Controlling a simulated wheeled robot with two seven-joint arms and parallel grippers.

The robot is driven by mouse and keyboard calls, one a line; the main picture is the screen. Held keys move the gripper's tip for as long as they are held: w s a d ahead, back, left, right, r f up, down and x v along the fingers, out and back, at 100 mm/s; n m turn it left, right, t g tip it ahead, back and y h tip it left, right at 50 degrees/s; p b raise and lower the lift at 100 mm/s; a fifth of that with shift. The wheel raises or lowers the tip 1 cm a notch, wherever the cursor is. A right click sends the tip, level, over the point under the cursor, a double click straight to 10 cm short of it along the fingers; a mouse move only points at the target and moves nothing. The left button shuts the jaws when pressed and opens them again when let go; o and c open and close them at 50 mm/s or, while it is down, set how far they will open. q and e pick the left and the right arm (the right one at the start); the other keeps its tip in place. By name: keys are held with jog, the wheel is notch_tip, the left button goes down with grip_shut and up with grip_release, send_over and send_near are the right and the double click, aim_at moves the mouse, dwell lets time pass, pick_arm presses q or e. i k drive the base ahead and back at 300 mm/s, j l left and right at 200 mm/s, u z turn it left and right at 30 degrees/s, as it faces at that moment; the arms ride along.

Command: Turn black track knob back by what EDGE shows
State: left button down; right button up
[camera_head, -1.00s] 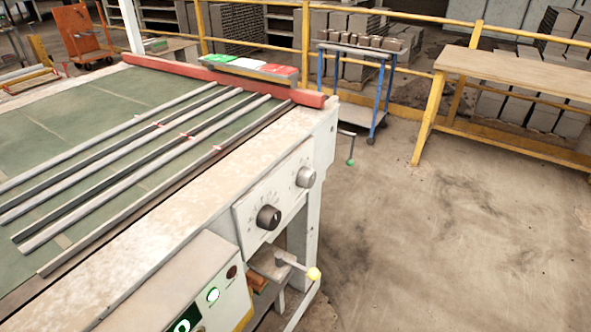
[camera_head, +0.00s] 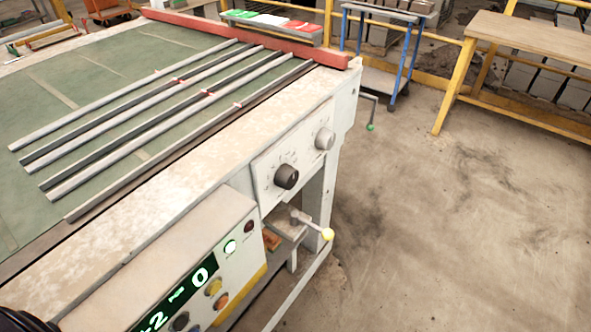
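The black knob (camera_head: 286,177) sits on a white dial plate on the side of the machine table (camera_head: 200,160). A grey knob (camera_head: 325,138) is to its right on the same plate. The markings around both are too small to read. A control box (camera_head: 175,250) at the lower left has a dark display (camera_head: 178,297) with lit green characters, a "2" with a stroke before it and a "0". Its left part is cut off by the picture's edge, and its small label is unreadable. Neither gripper is in view.
A crank with a yellow handle (camera_head: 327,234) sticks out below the knobs. A crank with a green tip (camera_head: 370,127) is at the table's far corner. Long metal rails (camera_head: 130,105) lie on the green bed. Open floor (camera_head: 450,230) lies to the right.

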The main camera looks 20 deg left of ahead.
aim_at(287, 176)
jog(key=l+u, duration=0.1)
jog(key=u, duration=0.35)
jog(key=k+l+u, duration=0.1)
jog(key=u, duration=0.4)
jog(key=l+u, duration=0.1)
jog(key=u, duration=0.35)
jog(key=k+u, duration=0.15)
jog(key=u, duration=0.35)
